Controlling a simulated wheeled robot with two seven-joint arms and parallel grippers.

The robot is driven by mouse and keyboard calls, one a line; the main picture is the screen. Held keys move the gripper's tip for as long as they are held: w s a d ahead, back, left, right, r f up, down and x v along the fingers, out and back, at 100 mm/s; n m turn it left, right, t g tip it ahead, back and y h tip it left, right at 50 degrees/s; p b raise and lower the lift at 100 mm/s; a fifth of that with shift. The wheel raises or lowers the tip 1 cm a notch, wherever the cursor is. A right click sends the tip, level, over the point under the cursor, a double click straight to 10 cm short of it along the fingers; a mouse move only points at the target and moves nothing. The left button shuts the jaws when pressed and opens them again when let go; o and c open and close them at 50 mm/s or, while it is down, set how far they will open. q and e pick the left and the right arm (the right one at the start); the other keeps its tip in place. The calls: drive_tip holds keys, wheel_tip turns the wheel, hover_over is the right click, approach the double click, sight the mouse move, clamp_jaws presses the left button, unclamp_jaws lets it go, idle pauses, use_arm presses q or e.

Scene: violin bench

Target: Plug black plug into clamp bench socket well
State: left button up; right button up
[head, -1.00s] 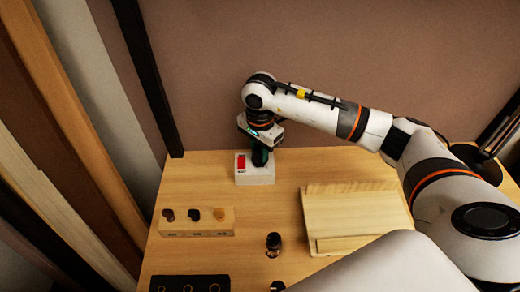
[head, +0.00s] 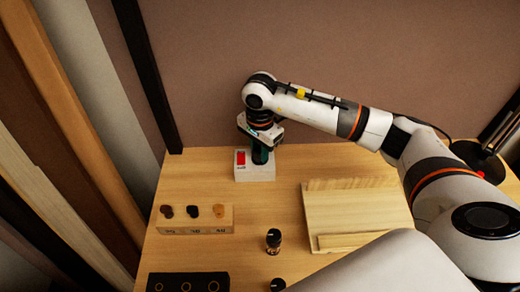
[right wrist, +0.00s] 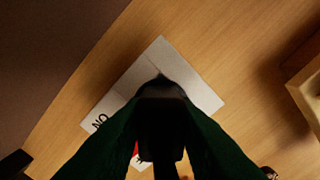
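A white block (head: 255,174) with a red patch (head: 241,158) on top sits at the back of the bench; the task's socket well is probably in it, but I see no opening. My right gripper (head: 260,157) points down onto this block, right of the red patch. In the right wrist view its dark green fingers close on a black plug (right wrist: 160,118) over the white block (right wrist: 200,92). The plug's lower end is hidden, so I cannot tell whether it is seated in a well. My left gripper is not in view.
A wooden rack (head: 195,225) holding several dark and tan pegs stands at left. A black holder (head: 188,284) is at the front left. A small dark bottle (head: 273,240) stands mid-bench, beside a pale wooden board (head: 350,208). A dark lamp (head: 480,155) is at the back right.

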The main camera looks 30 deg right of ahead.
sight(260, 149)
drive_tip(key=o, duration=0.4)
drive_tip(key=shift+f, duration=0.25)
drive_tip(key=shift+s, duration=0.1)
drive_tip(key=shift+r, duration=0.1)
wheel_tip(260, 149, up, 12)
drive_tip(key=b, duration=0.1)
idle(0.9)
